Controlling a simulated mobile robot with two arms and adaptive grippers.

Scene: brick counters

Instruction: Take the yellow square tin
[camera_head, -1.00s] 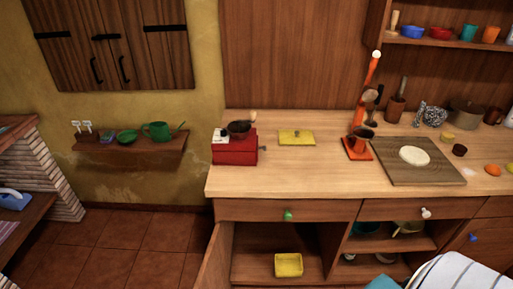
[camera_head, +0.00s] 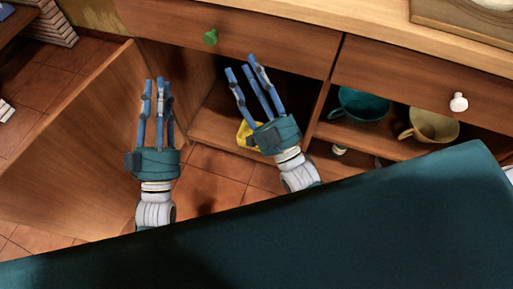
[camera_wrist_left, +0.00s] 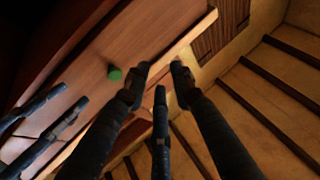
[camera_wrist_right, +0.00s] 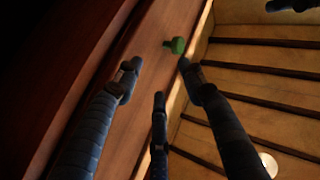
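The yellow square tin (camera_head: 246,132) sits low in the open cabinet in the head view, mostly hidden behind my right gripper. My right gripper (camera_head: 241,66) reaches over it with fingers straight and spread, empty, pointing toward the cabinet; whether it touches the tin I cannot tell. My left gripper (camera_head: 156,84) is open and empty, left of the tin, in front of the open cabinet door. In the left wrist view its fingers (camera_wrist_left: 160,70) are apart with nothing between them. In the right wrist view the fingers (camera_wrist_right: 158,68) are also apart and empty. The tin is not seen in either wrist view.
The open cabinet door (camera_head: 75,150) stands to the left. A drawer with a green knob (camera_head: 210,37) is above the opening.

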